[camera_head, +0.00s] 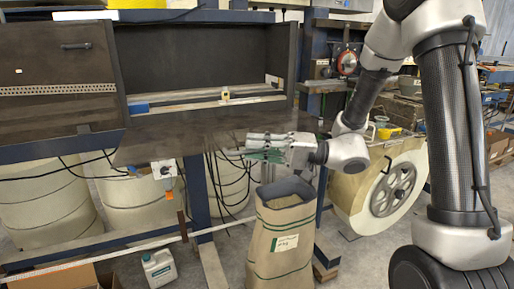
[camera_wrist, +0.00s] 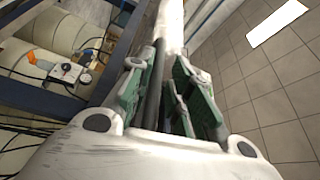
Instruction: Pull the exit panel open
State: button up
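A dark machine housing stands at the left in the head view. A dark, flat panel (camera_head: 190,136) juts out low in front of its open bay (camera_head: 195,65); I take it for the exit panel. My gripper (camera_head: 252,147), with green-padded fingers pointing left, is at this panel's right end. In the wrist view, the fingers of my gripper (camera_wrist: 163,75) stand apart, with a thin dark bar (camera_wrist: 154,90) between them. The bar looks like a handle or the panel's edge. A gap seems to show on its right; contact cannot be made out.
An open paper sack (camera_head: 285,235) stands below my gripper. A large cream wheel housing (camera_head: 350,200) is behind my arm. Cream drums (camera_head: 40,205) and hanging cables are under the machine. A white jug (camera_head: 159,269) is on the floor. Another closed door has a handle (camera_head: 76,46).

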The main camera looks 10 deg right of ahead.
jog(key=shift+d, duration=0.1)
jog(key=s+d+f, duration=0.1)
jog(key=d, duration=1)
jog(key=shift+s+d, duration=0.2)
jog(key=shift+d, duration=0.15)
jog(key=shift+f, duration=0.1)
